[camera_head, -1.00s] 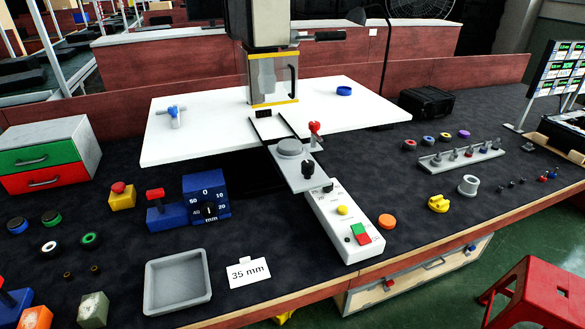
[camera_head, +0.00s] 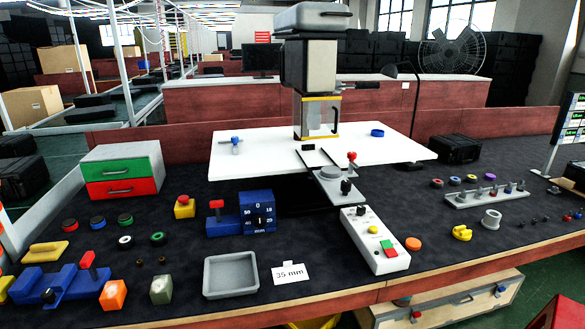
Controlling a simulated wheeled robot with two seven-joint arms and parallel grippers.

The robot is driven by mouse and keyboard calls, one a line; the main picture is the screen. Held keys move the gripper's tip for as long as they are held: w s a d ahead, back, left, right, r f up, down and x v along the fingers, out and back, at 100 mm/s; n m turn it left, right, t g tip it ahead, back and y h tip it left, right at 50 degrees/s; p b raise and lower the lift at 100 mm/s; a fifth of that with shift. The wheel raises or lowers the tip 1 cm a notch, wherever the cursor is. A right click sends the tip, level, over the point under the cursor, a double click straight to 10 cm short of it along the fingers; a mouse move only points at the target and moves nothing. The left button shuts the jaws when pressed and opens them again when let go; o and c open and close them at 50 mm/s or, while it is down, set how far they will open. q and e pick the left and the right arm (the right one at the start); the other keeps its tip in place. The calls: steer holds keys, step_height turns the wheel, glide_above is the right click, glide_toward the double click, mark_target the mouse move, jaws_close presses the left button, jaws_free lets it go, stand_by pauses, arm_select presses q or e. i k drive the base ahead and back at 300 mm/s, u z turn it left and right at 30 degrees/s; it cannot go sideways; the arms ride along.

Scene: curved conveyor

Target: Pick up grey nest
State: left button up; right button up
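A grey ring-shaped piece with a hole (camera_head: 491,220) stands upright on the dark mat at the right, beside a yellow piece (camera_head: 462,233). It looks like the grey nest, though nothing labels it. Another grey round piece (camera_head: 331,172) sits on the slide plate in front of the press. Neither of my grippers is in view.
A grey rack with several pins (camera_head: 475,199) lies behind the ring. A white control box (camera_head: 365,250), an orange disc (camera_head: 413,244) and a grey tray (camera_head: 231,293) stand nearer the front edge.

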mark_target(332, 172)
steer(key=u, duration=0.45)
steer(key=i, duration=0.95)
